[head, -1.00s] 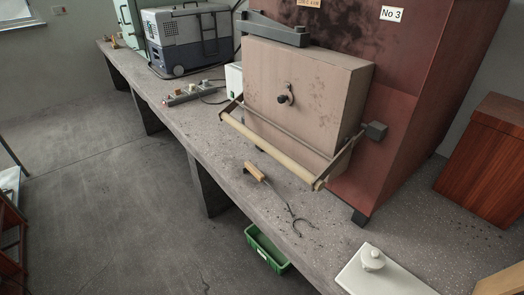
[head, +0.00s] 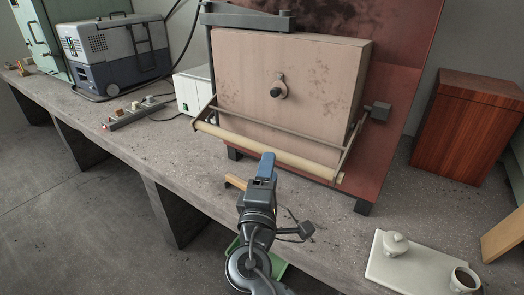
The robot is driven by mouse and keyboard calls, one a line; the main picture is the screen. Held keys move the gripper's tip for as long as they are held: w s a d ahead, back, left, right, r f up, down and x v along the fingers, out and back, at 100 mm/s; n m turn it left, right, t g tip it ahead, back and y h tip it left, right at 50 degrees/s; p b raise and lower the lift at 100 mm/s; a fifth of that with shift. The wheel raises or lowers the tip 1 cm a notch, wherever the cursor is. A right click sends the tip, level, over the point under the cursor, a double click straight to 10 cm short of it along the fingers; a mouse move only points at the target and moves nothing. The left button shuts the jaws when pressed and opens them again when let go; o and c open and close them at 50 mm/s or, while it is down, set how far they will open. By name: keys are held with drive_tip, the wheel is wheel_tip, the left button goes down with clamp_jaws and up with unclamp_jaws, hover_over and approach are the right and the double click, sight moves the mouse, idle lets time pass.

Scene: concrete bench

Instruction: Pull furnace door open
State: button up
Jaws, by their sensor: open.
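The red furnace (head: 395,120) stands on the concrete bench. Its thick beige door (head: 310,85) covers the front, with a dark knob (head: 277,91) in the middle and a hinge arm along the top. A pale bar handle (head: 262,150) runs across the door's lower front on two side arms. My gripper (head: 266,160) is in front of the bar near its middle, and its blue finger overlaps the bar in the picture. I cannot tell whether it touches the bar. The jaws are open, seen almost edge-on, and nothing shows between them.
A wooden-handled tool (head: 235,182) lies on the bench (head: 180,165), partly hidden by my arm. A white tray (head: 405,268) with a lidded pot (head: 395,244) and a cup (head: 463,279) lies at front right. A power strip (head: 135,112) and cooler (head: 117,55) are left.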

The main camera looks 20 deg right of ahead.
sight(274, 148)
drive_tip(key=p+x, duration=0.1)
drive_tip(key=x, duration=0.6)
drive_tip(key=shift+w+d+r, duration=0.15)
drive_tip(key=shift+w, duration=0.2)
drive_tip(key=shift+c, duration=0.5)
clamp_jaws()
